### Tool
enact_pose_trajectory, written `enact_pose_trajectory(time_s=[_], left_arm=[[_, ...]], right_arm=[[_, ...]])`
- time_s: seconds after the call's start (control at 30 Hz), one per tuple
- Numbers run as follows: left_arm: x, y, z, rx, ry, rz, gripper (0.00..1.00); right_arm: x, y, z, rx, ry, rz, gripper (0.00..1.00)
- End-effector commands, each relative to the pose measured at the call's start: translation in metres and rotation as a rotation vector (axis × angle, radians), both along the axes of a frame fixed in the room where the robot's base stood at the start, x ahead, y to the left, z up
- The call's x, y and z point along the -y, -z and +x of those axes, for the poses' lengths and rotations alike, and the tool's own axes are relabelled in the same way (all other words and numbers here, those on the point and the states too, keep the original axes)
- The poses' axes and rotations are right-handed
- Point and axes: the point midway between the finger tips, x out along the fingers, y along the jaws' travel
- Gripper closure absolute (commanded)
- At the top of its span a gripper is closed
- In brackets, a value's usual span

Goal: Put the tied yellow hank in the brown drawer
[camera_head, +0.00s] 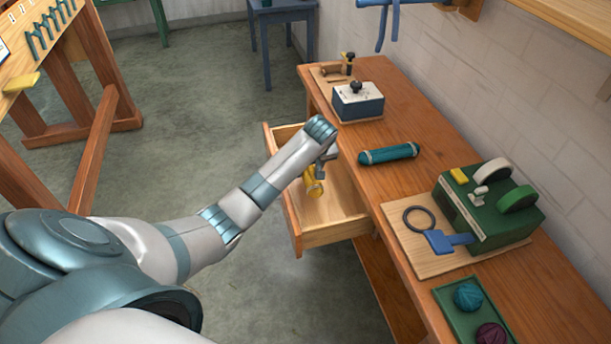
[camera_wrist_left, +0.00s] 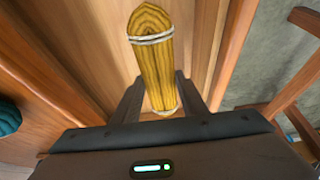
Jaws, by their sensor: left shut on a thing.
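The tied yellow hank (camera_head: 314,186) is in my left gripper (camera_head: 318,172), over the open brown drawer (camera_head: 325,234) in the head view. In the left wrist view, the hank (camera_wrist_left: 153,60) stands between the two fingers of the left gripper (camera_wrist_left: 160,100), with pale ties near its end. The gripper is shut on it. The drawer is pulled out from the wooden bench, and its bare floor shows below and right of the hank. Whether the hank touches the drawer floor cannot be told. My right gripper is not in view.
A teal hank (camera_head: 389,154) lies on the bench (camera_head: 420,118) beside the drawer. A blue box (camera_head: 358,101) stands behind it, and a green machine (camera_head: 488,205) nearer. A green tray (camera_head: 453,301) holds yarn balls. Grey floor (camera_head: 200,110) lies left of the drawer.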

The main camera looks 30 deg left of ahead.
Motion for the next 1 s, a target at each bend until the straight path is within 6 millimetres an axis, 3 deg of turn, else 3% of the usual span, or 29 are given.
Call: enact_pose_trajectory(time_s=[0.2,0.63,1.0], left_arm=[[-0.018,0.011,0.009,0.001,0.0,-0.001,0.84],[-0.019,0.016,0.009,0.0,0.001,0.0,0.84],[-0.019,0.052,0.008,-0.001,0.001,-0.001,0.84]], right_arm=[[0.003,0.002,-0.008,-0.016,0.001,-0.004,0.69],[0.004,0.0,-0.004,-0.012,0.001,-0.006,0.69],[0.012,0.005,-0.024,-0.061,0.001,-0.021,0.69]])
